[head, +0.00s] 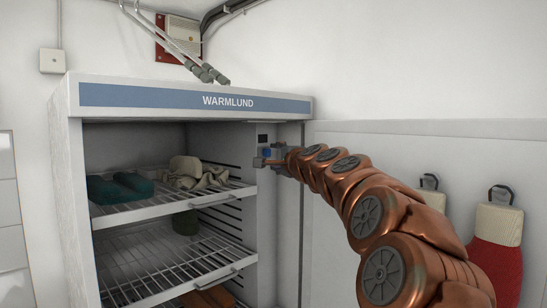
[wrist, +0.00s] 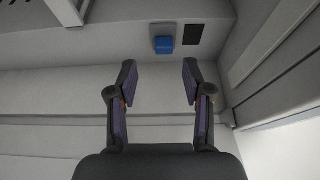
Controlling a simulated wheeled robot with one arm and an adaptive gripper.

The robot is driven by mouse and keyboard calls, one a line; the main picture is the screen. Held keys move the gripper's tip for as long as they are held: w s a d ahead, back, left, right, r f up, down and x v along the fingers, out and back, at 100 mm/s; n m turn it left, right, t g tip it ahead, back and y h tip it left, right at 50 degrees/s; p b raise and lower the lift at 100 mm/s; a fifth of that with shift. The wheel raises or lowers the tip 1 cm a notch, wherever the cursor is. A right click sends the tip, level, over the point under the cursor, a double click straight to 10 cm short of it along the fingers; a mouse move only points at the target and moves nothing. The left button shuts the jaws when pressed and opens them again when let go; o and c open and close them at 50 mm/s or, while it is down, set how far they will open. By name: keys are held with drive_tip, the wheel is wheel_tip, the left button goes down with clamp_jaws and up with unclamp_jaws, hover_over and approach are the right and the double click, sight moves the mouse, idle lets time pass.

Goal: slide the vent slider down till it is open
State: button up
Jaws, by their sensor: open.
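The vent slider is a small blue block (wrist: 164,45) on a light grey plate. In the wrist view it lies just beyond my fingertips, sideways between them, with no visible contact. A dark square (wrist: 195,34) is right beside it. In the head view this dark square (head: 262,138) is on the cabinet's right front post, and a bit of the blue slider (head: 267,153) shows below it, partly hidden by my gripper. My gripper (wrist: 160,72) is open and empty. In the head view my gripper (head: 262,162) reaches the post from the right.
Red and cream items (head: 497,240) hang on the door.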

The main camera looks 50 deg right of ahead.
drive_tip(key=v, duration=0.6)
drive_tip(key=shift+s, duration=0.25)
idle(0.4)
